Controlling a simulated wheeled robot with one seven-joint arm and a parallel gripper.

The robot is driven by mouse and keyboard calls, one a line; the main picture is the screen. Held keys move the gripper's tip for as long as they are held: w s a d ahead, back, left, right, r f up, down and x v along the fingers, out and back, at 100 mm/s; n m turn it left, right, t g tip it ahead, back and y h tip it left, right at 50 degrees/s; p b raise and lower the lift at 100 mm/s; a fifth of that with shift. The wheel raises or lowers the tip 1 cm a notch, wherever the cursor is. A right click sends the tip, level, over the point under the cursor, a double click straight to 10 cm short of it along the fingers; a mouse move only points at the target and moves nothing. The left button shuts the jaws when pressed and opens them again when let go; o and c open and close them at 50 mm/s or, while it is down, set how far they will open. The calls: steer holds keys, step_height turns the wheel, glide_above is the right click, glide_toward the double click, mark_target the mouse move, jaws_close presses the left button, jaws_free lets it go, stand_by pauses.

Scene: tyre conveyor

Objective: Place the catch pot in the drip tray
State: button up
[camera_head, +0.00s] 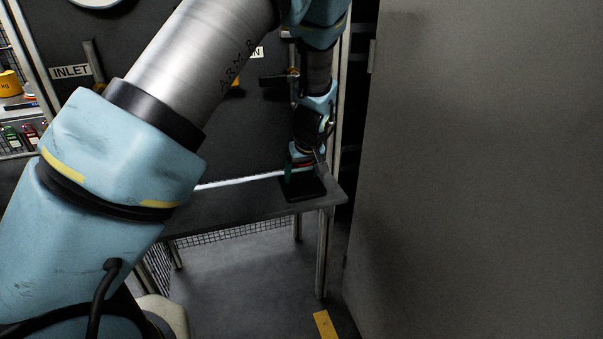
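A flat black tray (303,191), which looks like the drip tray, lies near the right end of a grey bench. My gripper (301,164) points down just above this tray. Its fingers are small and dark in this view, so I cannot tell whether they are open or shut. A small teal piece (288,171) shows at the left of the fingertips, close to the tray's back edge. I cannot tell whether it is the catch pot or part of the gripper. No catch pot can be made out clearly.
My arm covers much of the left and middle. The grey bench (235,207) is bare left of the tray. A large grey panel (480,170) stands close on the right. An INLET sign (71,72) and a yellow weight (10,84) are at the left.

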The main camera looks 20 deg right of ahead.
steer(key=shift+o, duration=1)
steer(key=shift+r, duration=0.2)
steer(key=d+b+v, duration=0.1)
steer(key=b+v, duration=0.1)
steer(key=v, duration=1)
steer(key=a+g, duration=0.3)
steer(key=a, duration=2.6)
steer(key=s+a, duration=0.6)
steer(key=a, duration=0.2)
steer(key=shift+s+f, duration=0.15)
steer(key=shift+f, duration=0.15)
